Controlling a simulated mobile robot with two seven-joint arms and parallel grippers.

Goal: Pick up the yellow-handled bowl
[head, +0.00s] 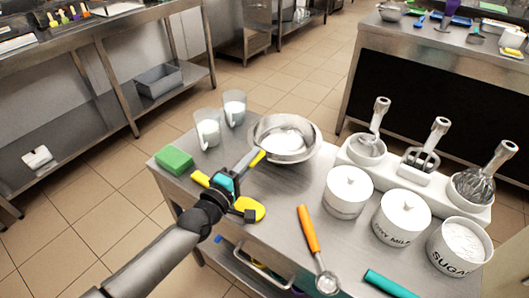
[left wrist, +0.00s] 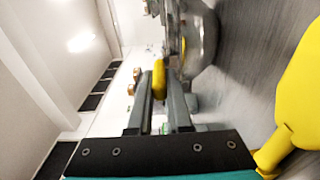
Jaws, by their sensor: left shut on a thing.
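The steel bowl (head: 303,155) with a yellow handle is at the back of the steel table, with white contents inside. My left gripper (head: 248,161) reaches in from the front left and is shut on the yellow handle. In the left wrist view, the yellow handle (left wrist: 159,78) is between the two grey fingers and the bowl (left wrist: 203,40) is just beyond to the right. I cannot tell whether the bowl rests on the table or is slightly raised. My right gripper is not in view.
Two glass jugs (head: 207,129) stand left of the bowl, and a green sponge (head: 174,160) lies at the left corner. A yellow utensil (head: 250,208) lies under my wrist. White canisters (head: 348,191) and a mixer rack stand right. An orange-handled scoop (head: 308,230) lies in front.

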